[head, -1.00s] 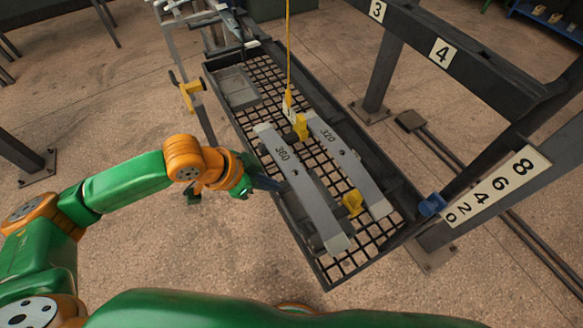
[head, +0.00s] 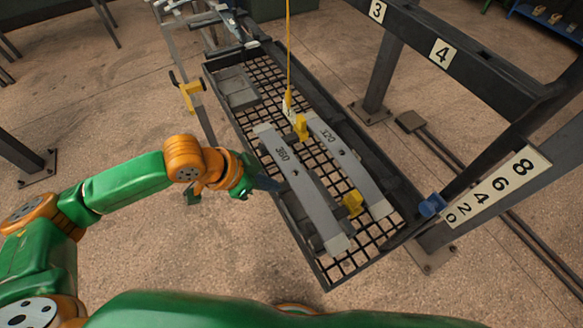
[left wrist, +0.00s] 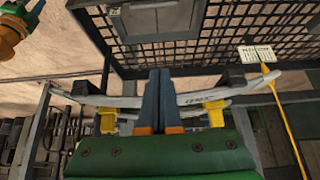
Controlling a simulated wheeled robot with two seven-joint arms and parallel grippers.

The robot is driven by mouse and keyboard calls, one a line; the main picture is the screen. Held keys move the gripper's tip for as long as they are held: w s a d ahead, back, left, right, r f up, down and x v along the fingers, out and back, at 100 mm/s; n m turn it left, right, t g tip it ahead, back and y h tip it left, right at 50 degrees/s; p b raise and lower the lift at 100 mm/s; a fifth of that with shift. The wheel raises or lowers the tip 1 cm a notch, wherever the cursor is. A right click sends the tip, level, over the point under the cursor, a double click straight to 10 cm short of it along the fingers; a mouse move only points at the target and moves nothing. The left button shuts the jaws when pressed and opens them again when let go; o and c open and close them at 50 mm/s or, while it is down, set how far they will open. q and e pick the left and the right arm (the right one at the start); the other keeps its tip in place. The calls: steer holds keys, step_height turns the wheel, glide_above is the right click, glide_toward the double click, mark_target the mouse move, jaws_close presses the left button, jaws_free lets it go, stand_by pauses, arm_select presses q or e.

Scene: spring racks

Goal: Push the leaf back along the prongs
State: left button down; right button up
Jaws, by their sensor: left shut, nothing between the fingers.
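Two grey, slightly bowed leaves lie side by side over a black mesh tray. The nearer leaf (head: 313,205) is marked 360, and the farther leaf (head: 352,170) is marked 320. Yellow prong-like pieces (head: 353,203) show beside and between the leaves; how they bear the leaves is hidden. My left gripper (head: 272,184) is at the near, left side of the 360 leaf, around its middle. In the left wrist view its shut, empty fingers (left wrist: 162,98) overlap a grey leaf (left wrist: 120,100); I cannot tell whether they touch it. My right gripper is out of view.
The mesh tray (head: 323,278) has raised dark rims. A yellow cable (head: 288,50) hangs down to a pendant near the leaves' far ends. A dark post with a numbered scale (head: 497,187) stands on the right. Open floor lies at the left.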

mark_target(298, 170)
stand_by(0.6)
arm_select(q)
steer(key=shift+w+d+p, duration=0.15)
steer(key=shift+w+d, duration=0.5)
steer(key=shift+d, duration=0.35)
steer(key=shift+w+d+p, duration=0.1)
steer(key=shift+w+d, duration=0.6)
steer(key=shift+d, duration=0.25)
steer(key=shift+w+d+p, duration=0.15)
steer(key=shift+w+d, duration=0.5)
steer(key=shift+d, duration=0.35)
steer(key=s+a+p, duration=0.3)
steer(key=a, duration=0.2)
steer(key=shift+s+p, duration=0.2)
steer(key=shift+p, duration=0.2)
